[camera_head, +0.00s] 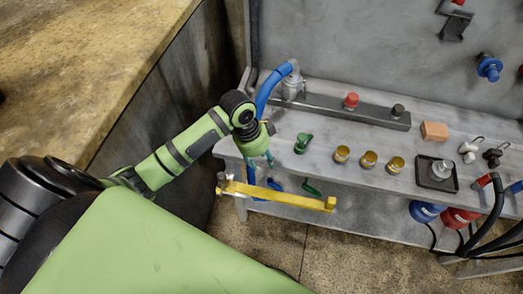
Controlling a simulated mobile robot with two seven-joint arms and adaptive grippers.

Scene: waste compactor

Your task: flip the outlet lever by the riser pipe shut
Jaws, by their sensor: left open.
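A blue pipe (268,92) curves down from a grey metal fitting (293,82) at the bench's left end and passes behind my left gripper (260,162). A small green handle (303,142) stands on the bench just right of the gripper. I cannot tell for certain which handle is the outlet lever. My right gripper is out of view.
The grey bench (325,120) carries several brass-coloured caps (369,159), an orange block (434,131) and a dark tray (421,172). Red and blue round parts (425,211) and black hoses are at the right. A tall dark-sided block (100,50) stands left of my arm.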

